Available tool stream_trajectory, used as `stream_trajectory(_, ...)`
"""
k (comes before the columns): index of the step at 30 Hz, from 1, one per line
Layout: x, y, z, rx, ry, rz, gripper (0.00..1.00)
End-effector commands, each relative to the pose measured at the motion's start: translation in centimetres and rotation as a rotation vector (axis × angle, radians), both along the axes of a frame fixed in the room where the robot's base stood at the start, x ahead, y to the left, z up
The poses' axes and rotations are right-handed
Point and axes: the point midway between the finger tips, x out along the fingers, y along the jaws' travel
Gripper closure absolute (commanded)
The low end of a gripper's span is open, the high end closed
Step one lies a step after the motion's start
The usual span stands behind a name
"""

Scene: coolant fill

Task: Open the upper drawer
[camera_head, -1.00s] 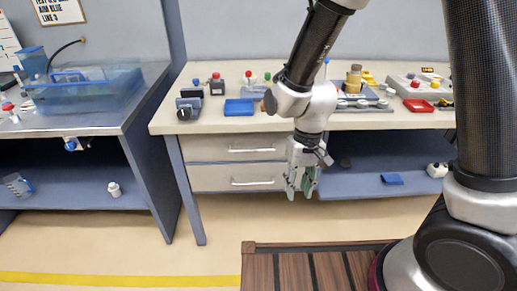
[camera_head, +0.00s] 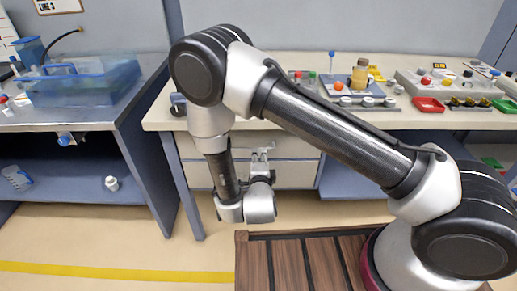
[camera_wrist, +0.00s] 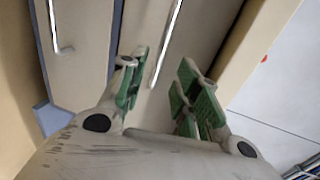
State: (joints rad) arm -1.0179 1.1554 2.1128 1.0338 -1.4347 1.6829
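The upper drawer (camera_head: 300,145) is in the bench front, just under the worktop, and looks shut. The lower drawer (camera_head: 300,175) is below it. My arm covers much of both fronts in the head view. My gripper (camera_head: 262,155) is in front of the drawers. In the wrist view, my gripper (camera_wrist: 160,82) is open and empty, with green pads. The upper drawer's bar handle (camera_wrist: 165,42) lies ahead, in line with the gap between the fingers; contact does not show. The lower drawer's handle (camera_wrist: 53,25) is to the left.
The worktop (camera_head: 158,118) above holds a bottle (camera_head: 360,75), a red tray (camera_head: 428,104) and other small items. A side bench (camera_head: 100,122) with a blue tub (camera_head: 85,82) stands to the left. A slatted wooden platform (camera_head: 290,262) is below my arm.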

Motion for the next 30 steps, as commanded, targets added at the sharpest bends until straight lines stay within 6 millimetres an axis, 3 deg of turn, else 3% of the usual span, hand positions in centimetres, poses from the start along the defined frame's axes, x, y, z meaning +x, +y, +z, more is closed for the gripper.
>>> stream_trajectory(12,6.2,-0.3,-1.3,0.004,0.002,-0.003,0.68)
stream_trajectory(24,7.2,-0.3,-1.5,0.000,0.003,0.001,0.68)
stream_trajectory(30,7.2,-0.3,-1.5,0.000,0.004,0.001,1.00)
